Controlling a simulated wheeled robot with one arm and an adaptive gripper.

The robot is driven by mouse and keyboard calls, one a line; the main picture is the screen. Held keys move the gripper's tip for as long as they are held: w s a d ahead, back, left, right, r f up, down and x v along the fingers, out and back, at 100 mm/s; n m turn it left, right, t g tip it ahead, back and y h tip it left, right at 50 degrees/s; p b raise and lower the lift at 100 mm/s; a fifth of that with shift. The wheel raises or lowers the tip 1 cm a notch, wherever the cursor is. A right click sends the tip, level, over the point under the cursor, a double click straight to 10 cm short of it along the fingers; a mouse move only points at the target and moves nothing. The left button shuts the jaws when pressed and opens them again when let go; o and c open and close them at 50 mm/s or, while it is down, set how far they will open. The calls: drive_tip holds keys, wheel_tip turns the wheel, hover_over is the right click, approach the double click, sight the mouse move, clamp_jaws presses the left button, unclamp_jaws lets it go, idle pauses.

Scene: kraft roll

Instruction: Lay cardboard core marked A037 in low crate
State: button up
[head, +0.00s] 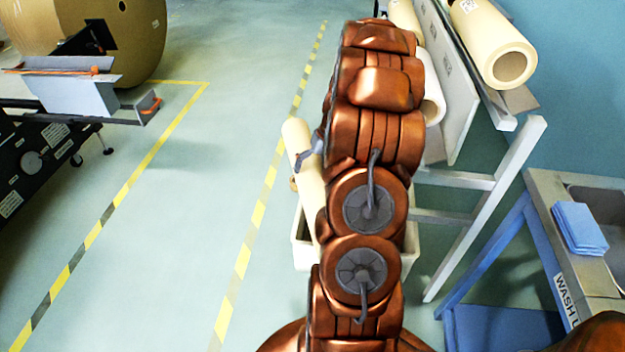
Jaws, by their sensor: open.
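A pale low crate (301,251) sits on the floor, mostly hidden behind my copper arm. A long cream tube (298,140) slants down at the crate's left side, with its lower end inside or over the crate; I cannot tell which. No marking is readable on it, so I cannot tell whether it is the A037 core. My gripper (309,157) shows only as a small grey part beside the tube's upper half; the arm hides the rest. It is open, and whether it touches the tube is unclear.
A pale rack (480,232) at right carries a cream roll (487,40). A sink unit with blue cloths (578,228) stands at lower right. A huge brown roll (95,35) and a dark machine (35,165) are at left. The floor between the striped lines is clear.

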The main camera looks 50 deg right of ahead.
drive_tip(key=shift+x, duration=1.5)
drive_tip(key=c, duration=1.5)
